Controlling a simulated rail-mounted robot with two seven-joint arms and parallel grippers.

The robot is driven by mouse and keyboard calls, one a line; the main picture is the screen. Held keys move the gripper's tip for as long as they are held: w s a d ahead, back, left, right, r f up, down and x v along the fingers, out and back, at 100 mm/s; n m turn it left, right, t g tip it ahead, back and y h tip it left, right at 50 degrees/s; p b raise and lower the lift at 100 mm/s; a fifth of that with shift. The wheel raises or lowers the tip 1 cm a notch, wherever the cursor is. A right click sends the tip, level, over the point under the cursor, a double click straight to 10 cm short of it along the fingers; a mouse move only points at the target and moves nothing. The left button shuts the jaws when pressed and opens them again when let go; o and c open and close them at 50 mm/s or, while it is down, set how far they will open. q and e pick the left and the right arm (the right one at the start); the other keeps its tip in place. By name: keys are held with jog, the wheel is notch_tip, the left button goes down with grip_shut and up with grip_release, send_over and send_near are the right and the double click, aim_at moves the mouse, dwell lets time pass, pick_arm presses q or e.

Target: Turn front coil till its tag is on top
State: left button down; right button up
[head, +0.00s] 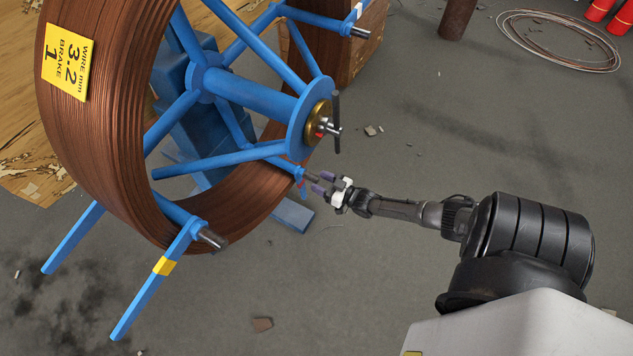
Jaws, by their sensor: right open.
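The front coil (125,170) is a large ring of copper-coloured wire on a blue spoked reel (240,88). Its yellow tag (67,62), with black print "WIRE mm 3.2 BRAKE 1", sits on the coil's outer left side, towards the upper left of the picture. My right gripper (318,182) comes in from the right, with its fingers open at the end of a spoke at the reel's lower right. A short dark rod end (312,176) there lies close to or between the fingers; I cannot tell whether they touch it. My left gripper is not in view.
A brass hub with a dark T-handle (336,122) sticks out from the reel's centre. Other spoke ends (212,238) project at the lower left and top. Loose wire (560,40) and red cylinders (600,10) lie far right. Small debris (262,324) dots the otherwise open floor.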

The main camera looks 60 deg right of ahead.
jog(key=shift+w+b, duration=0.35)
jog(key=shift+w, duration=0.65)
grip_shut()
